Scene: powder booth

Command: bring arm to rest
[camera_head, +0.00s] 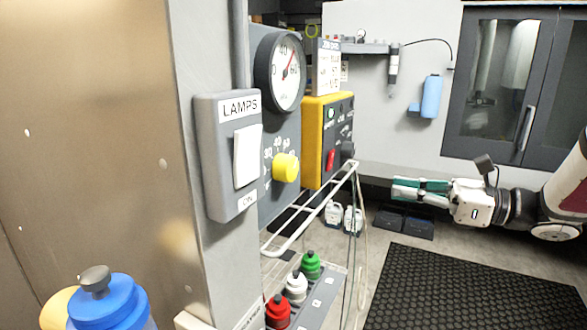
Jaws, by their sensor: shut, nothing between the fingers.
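My gripper (407,188) is at the right of the head view, at the end of my arm, which comes in from the right edge. It has green-and-white fingers pointing left. The fingers lie close together with nothing between them. It hangs in free air in front of the grey back bench, above the floor, and appears apart from other things.
A panel at left-centre carries a LAMPS switch (248,156), a gauge (287,72), a yellow knob (286,168) and a yellow control box (313,140). A white rail (310,218) juts out left of my gripper. A black mat (470,290) covers clear floor.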

